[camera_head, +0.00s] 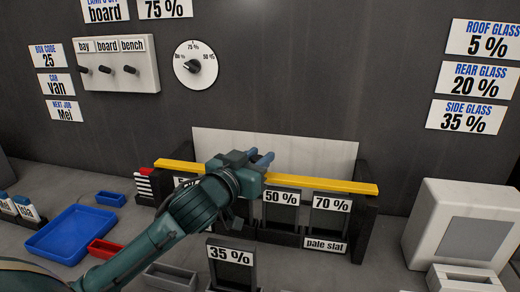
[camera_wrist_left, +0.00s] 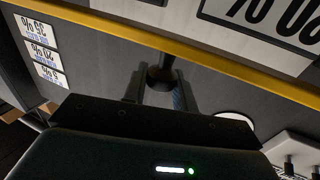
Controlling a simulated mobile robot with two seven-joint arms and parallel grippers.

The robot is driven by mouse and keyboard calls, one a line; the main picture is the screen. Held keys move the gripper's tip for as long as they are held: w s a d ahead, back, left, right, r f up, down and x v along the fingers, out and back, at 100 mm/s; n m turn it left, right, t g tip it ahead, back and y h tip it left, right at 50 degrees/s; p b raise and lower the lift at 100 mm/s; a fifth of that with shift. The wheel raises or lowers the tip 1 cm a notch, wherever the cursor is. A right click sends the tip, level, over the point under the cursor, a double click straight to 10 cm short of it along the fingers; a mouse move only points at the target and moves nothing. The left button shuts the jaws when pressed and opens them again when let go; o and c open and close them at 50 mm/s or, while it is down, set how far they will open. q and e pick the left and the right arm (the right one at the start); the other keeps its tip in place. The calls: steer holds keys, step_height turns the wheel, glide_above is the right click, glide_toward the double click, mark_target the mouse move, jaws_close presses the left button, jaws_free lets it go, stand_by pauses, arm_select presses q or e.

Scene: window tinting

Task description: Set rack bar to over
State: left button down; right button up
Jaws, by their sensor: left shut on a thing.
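The yellow rack bar (camera_head: 325,183) runs across the front of the dark rack (camera_head: 362,215), above the label slots. In the left wrist view the bar (camera_wrist_left: 215,67) crosses the top of the picture diagonally. My left gripper (camera_head: 262,158) is at the bar, left of its middle. Its fingers (camera_wrist_left: 160,92) are shut around a dark round grip that stands out at the bar. My arm hides part of the rack's left slots. The 50 % (camera_head: 281,197) and 70 % (camera_head: 332,203) labels show below the bar. My right gripper is not in view.
A dark 35 % panel (camera_head: 231,255) stands in front of the rack. A blue tray (camera_head: 70,235) and a red box (camera_head: 104,248) lie to the left. A white machine (camera_head: 462,225) stands at the right. Switches (camera_head: 117,68) and a dial (camera_head: 195,65) are on the wall.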

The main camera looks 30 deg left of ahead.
mark_target(257, 159)
arm_select(q)
steer(key=shift+s+d+f, duration=0.15)
steer(key=shift+s+d, duration=0.05)
steer(key=shift+s, duration=0.05)
steer(key=c, duration=1.5)
jaws_free()
steer(key=shift+c, duration=0.2)
steer(key=o, duration=0.4)
steer(key=shift+s+a, duration=0.1)
steer(key=shift+r+p, duration=0.8)
steer(key=shift+r, duration=4.3)
